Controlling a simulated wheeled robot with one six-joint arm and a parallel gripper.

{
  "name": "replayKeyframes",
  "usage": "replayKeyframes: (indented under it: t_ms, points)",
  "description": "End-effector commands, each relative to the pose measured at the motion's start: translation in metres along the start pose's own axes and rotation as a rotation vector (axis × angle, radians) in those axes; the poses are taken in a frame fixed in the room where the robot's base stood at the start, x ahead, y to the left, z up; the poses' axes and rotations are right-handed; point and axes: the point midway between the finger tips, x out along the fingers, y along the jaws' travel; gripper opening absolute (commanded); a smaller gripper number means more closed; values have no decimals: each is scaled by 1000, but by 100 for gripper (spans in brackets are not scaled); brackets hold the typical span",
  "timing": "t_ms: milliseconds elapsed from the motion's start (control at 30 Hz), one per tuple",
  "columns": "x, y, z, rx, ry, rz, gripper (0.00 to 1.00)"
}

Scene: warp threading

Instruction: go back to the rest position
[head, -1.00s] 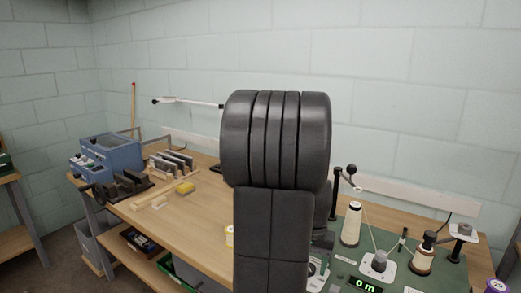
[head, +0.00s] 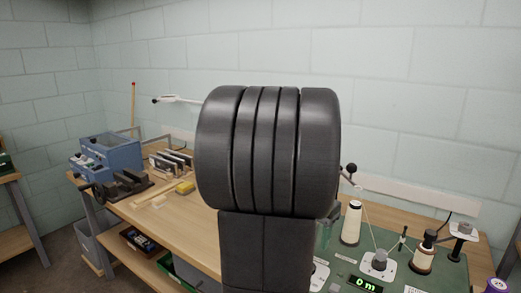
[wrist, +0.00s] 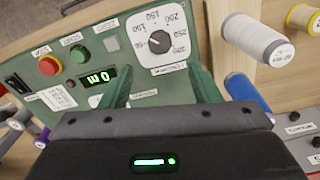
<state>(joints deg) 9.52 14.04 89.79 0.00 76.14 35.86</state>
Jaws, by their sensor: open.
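My gripper (wrist: 160,82) shows in the wrist view with its two green fingers spread apart and nothing between them. The fingers point toward the green control panel (wrist: 75,45) and its white dial plate (wrist: 160,38). I cannot tell the height above the panel. In the head view my dark arm fills the middle and hides the gripper and part of the bench.
The wooden bench (head: 175,220) carries a blue machine (head: 108,153) at the left. At the right are a cream thread cone (head: 351,223), a brown-and-white spool (head: 424,252) and a lit display (head: 366,284). In the wrist view, a white cone (wrist: 256,38) and a blue spool (wrist: 245,92) lie right of my fingers.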

Motion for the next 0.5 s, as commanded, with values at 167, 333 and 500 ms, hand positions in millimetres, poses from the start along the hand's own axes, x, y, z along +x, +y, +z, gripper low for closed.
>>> replayKeyframes:
  t_ms: [167,333,500]
  points:
    - [-19,0,0,-1,1,-1,56]
    - [-24,0,0,-1,-1,0,56]
    - [-24,0,0,-1,-1,0,56]
